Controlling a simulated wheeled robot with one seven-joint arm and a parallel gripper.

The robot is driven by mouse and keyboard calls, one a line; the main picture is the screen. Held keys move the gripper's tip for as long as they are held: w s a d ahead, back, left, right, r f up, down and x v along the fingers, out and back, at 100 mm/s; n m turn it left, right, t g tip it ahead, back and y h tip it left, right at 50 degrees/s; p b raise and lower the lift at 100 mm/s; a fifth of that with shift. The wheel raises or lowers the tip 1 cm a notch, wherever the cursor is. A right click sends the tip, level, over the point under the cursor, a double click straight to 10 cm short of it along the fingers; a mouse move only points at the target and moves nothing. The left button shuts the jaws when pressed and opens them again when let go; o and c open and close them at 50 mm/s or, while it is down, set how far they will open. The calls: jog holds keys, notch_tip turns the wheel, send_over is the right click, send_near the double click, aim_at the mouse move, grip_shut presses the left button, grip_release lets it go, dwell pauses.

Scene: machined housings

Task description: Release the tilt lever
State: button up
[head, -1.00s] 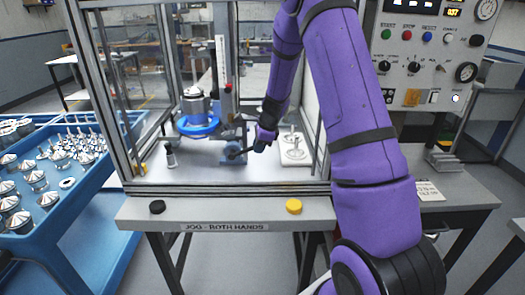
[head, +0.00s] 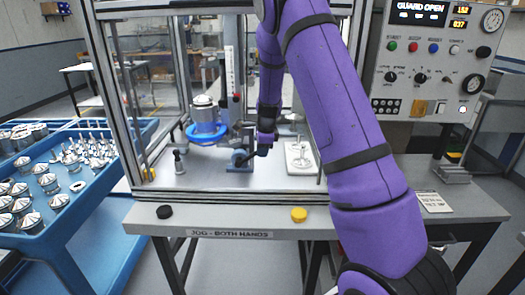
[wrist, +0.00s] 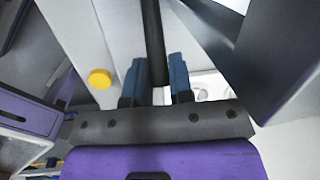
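The tilt lever (head: 252,154) is a thin black bar on a blue pivot block (head: 239,160) inside the guarded cell. It slopes slightly up to the right toward my gripper (head: 265,145). In the wrist view, the dark lever bar (wrist: 153,40) runs down from the top edge and ends between the two blue fingers of my gripper (wrist: 158,75). A metal housing (head: 204,108) sits in a blue ring fixture (head: 208,134) left of the lever.
A white plate with metal parts (head: 300,158) lies right of my gripper. Cell posts (head: 127,120) and the front sill frame the opening. A black button (head: 164,212) and yellow button (head: 299,215) sit in front. The control panel (head: 430,60) reads GUARD OPEN. A blue parts cart (head: 95,205) stands left.

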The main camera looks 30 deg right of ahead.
jog(key=o, duration=0.3)
notch_tip(320, 180, up, 11)
jog(key=s, duration=0.2)
jog(key=shift+d+f, duration=0.15)
